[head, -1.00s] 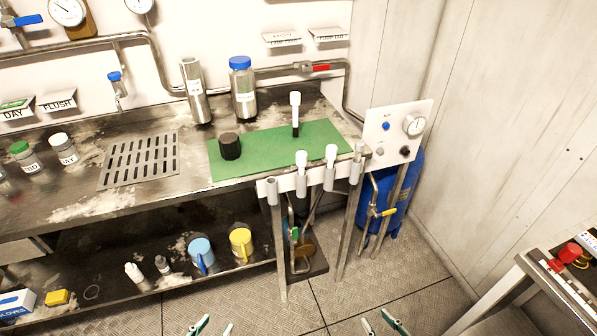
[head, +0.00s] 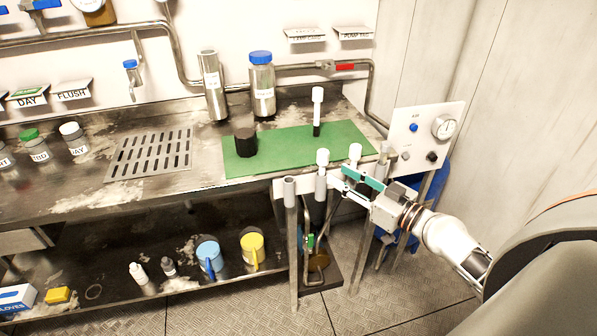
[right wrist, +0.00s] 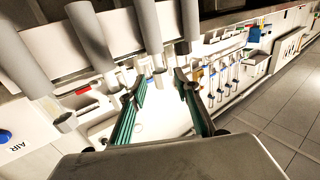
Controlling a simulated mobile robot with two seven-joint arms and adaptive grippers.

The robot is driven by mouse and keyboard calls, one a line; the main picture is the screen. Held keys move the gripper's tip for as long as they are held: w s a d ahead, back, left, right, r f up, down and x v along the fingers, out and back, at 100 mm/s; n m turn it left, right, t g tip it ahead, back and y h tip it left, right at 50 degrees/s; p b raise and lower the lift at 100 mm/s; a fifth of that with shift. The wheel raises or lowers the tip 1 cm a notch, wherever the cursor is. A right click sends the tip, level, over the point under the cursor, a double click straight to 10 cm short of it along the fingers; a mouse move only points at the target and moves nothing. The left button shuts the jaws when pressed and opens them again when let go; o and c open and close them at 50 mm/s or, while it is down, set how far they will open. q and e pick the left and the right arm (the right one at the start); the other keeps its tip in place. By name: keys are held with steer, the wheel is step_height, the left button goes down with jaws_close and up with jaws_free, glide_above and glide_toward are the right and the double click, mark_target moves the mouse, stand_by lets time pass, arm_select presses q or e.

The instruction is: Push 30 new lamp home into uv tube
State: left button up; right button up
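A rack of grey tubes (head: 290,188) stands at the bench's front edge. A white-capped lamp (head: 322,158) stands in one tube, and another white-capped lamp (head: 355,153) stands in a tube to its right. I cannot tell which is the 30 new lamp. A third white-topped lamp (head: 317,96) with a dark lower part stands on the green mat. My right gripper (head: 338,181) is at the rack, just right of the first capped tube. In the right wrist view, its fingers (right wrist: 162,88) are apart with nothing clearly between them; tubes hang close beyond. My left gripper is out of view.
A black cylinder (head: 246,143) sits on the green mat (head: 280,150). Steel bottles stand behind it, one blue-capped (head: 261,84). A gauge panel (head: 425,135) stands right of the rack.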

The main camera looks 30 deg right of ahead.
mark_target(322, 165)
steer(key=shift+r+p+x, duration=0.25)
steer(key=shift+p+x, duration=0.35)
steer(key=shift+x, duration=0.55)
steer(key=x, duration=0.1)
steer(key=p+x, duration=0.1)
steer(key=x, duration=0.1)
steer(key=p+x, duration=0.1)
steer(key=shift+w+f, duration=0.3)
steer(key=shift+f, duration=0.05)
steer(key=shift+w+a+f, duration=0.15)
steer(key=shift+w, duration=0.15)
jaws_close()
